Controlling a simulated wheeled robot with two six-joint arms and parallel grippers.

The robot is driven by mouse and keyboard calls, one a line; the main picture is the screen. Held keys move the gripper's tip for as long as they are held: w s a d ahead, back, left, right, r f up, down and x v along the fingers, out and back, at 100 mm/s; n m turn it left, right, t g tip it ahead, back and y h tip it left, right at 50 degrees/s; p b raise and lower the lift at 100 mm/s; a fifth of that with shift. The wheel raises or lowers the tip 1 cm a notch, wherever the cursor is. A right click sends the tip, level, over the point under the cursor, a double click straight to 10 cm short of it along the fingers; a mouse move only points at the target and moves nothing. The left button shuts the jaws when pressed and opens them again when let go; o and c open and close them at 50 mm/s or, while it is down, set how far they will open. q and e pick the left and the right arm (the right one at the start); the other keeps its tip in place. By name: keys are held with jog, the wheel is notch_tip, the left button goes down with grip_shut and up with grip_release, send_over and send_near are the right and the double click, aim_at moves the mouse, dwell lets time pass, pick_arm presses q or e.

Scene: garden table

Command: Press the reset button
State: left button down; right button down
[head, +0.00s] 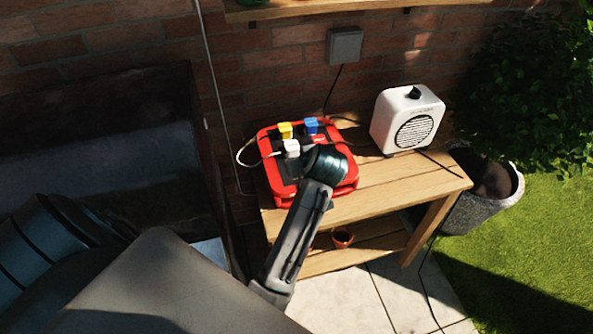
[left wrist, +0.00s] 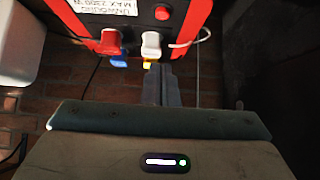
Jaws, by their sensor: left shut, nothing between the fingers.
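A red power box (head: 349,186) with a dark top sits on the wooden bench, holding white (head: 292,147), yellow (head: 285,129) and blue (head: 311,126) plugs. In the left wrist view it appears upside down, with a printed label (left wrist: 103,10) and a small round red button (left wrist: 162,12) on its dark face. A white plug (left wrist: 151,43) and a red plug (left wrist: 110,40) show there too. My left gripper (left wrist: 160,72) is shut and empty, its tips near the white plug in that view; contact cannot be told. In the head view my wrist hides the fingers and the button. My right gripper is out of view.
A white heater (head: 408,118) stands to the right on the bench (head: 400,185). Cables run over the box and up to a grey wall socket (head: 344,45). A brick wall is behind; a grey planter (head: 487,200) stands at the right end.

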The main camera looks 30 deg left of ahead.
pick_arm(q)
jog(key=p+x, duration=0.2)
jog(key=x, duration=0.6)
jog(key=shift+a+f, duration=0.1)
jog(key=shift+a, duration=0.15)
notch_tip(320, 180, down, 3)
jog(key=shift+w+r+p, duration=0.1)
jog(key=shift+r+p, duration=0.05)
jog(key=shift+p, duration=0.4)
jog(key=shift+f, duration=0.85)
jog(key=shift+f, duration=0.1)
